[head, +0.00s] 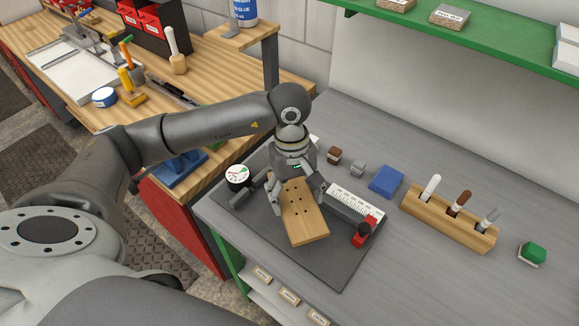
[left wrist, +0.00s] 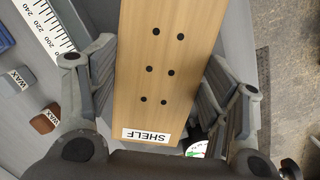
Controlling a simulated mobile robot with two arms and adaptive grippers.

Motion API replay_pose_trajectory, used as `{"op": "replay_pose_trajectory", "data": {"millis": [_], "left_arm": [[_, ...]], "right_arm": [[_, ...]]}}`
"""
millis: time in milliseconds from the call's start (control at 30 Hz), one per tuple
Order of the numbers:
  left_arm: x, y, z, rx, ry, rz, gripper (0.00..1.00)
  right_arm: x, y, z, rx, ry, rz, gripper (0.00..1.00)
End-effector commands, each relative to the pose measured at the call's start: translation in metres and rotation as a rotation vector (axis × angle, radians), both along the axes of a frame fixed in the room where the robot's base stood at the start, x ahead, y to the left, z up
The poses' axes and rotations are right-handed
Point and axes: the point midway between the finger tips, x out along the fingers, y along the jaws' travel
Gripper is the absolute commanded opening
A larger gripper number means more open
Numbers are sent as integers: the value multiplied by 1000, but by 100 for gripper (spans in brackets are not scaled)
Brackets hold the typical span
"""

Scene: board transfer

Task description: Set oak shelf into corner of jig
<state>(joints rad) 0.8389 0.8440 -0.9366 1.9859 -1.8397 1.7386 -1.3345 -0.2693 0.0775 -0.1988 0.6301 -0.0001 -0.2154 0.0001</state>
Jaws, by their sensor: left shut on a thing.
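The oak shelf (head: 303,217) is a light wooden board with several dark holes. In the left wrist view the shelf (left wrist: 160,60) runs away from the gripper, with a white SHELF label at its near end. My left gripper (head: 297,195) is shut on the shelf, with one finger along each long side. The shelf is above or on the dark grey jig plate (head: 342,268); I cannot tell whether it touches. The jig has a ruled fence (head: 355,202) on its right side with a red and black clamp (head: 364,233) at the fence's near end. My right gripper is out of view.
A round dial gauge (head: 238,175) sits left of the gripper. Wax blocks (head: 334,154), a blue block (head: 386,181) and a wooden marker holder (head: 447,219) stand right of the jig. A green shelf (head: 470,31) hangs above.

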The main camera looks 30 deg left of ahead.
Motion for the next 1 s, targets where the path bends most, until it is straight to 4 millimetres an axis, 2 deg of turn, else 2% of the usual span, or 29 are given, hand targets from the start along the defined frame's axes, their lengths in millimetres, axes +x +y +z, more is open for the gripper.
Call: {"op": "replay_pose_trajectory", "data": {"millis": [33,200,300,400,533,767,1000], "left_arm": [[4,4,6,2,7,107,43],[19,16,0,6,14,416,43],[24,20,-3,7,16,525,43],[26,23,-6,7,17,581,43],[27,23,-10,7,17,599,43],[27,23,-25,7,17,597,43],[26,23,-48,8,18,595,43]], "right_arm": [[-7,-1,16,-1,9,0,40],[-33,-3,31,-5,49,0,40],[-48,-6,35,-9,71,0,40],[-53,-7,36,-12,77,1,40],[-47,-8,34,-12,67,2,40],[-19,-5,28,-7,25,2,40],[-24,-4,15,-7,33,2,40]]}}
